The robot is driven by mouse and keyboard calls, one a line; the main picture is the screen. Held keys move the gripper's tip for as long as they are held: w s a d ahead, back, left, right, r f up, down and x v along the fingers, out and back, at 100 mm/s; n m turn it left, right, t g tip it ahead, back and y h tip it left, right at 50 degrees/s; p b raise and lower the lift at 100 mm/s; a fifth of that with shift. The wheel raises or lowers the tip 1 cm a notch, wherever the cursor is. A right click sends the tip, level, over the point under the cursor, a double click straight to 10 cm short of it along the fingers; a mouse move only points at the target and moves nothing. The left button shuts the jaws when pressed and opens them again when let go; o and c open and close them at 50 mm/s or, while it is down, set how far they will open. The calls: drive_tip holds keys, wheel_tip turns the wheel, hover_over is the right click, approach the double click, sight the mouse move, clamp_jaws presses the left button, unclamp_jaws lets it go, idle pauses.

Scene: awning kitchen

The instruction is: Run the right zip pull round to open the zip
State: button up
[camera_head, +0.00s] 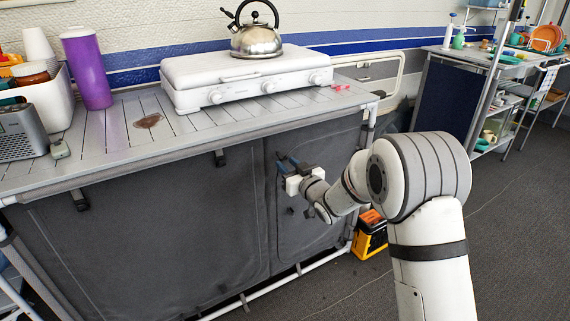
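The dark grey fabric front (165,235) of the camp kitchen unit hangs below the slatted top. Its right section (325,215) is a panel with a thin, lighter seam line round its edge, which looks like the zip's track. The panel appears to hang flat. My gripper (284,160) is in front of this panel, near its upper left corner, with its dark fingers pointing up and left. I cannot tell whether the fingers touch the fabric or are shut on anything. The right zip pull is too small to make out or is hidden by the gripper.
A white stove (245,82) with a steel kettle (256,40) stands on the unit's top (115,150). A purple cylinder (87,68) stands at the left. A yellow and black box (370,236) sits on the floor behind my arm. The carpet at the lower right is clear.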

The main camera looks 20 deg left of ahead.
sight(282, 159)
drive_tip(key=shift+b+x, duration=0.3)
drive_tip(key=shift+x, duration=1.45)
clamp_jaws()
drive_tip(key=shift+w, duration=0.1)
